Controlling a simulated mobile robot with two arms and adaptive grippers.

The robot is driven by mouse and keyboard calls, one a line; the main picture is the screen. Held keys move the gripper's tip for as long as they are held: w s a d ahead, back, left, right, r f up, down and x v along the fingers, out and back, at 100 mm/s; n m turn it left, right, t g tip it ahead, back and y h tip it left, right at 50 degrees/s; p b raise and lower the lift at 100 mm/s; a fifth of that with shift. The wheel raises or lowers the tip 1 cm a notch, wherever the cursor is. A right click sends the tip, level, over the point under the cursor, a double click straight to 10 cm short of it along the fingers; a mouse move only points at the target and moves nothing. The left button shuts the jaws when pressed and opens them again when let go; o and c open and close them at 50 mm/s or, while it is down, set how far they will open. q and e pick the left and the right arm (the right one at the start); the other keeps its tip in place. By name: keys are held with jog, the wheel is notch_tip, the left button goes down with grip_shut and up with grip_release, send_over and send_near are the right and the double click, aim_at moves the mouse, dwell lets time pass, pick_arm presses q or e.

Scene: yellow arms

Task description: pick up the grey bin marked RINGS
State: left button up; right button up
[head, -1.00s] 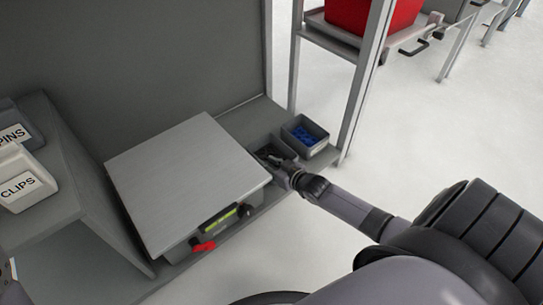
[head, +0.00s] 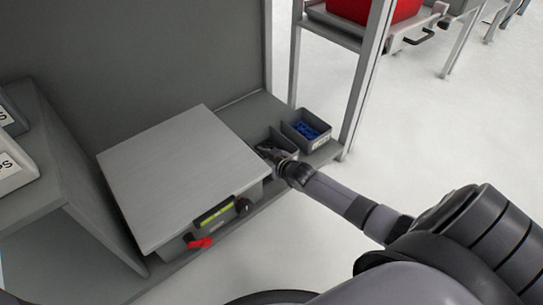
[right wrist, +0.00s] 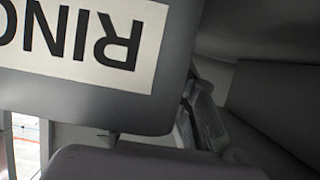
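The grey bin marked RINGS (right wrist: 75,105) fills the upper left of the right wrist view, close to the camera. Its white label appears upside down and is cut off at the left edge. In the right wrist view a grey finger (right wrist: 194,112) shows beside the bin's edge. I cannot tell whether the fingers touch or close on it. My left gripper is not in view.
A grey bin with blue parts (head: 307,130) stands right beside it, near a metal post (head: 362,80). A flat-topped scale (head: 175,170) with a red knob is to the left. A red container (head: 375,8) is beyond.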

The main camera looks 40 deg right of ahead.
grip_shut()
dwell(0.4)
jog(key=shift+r, duration=0.15)
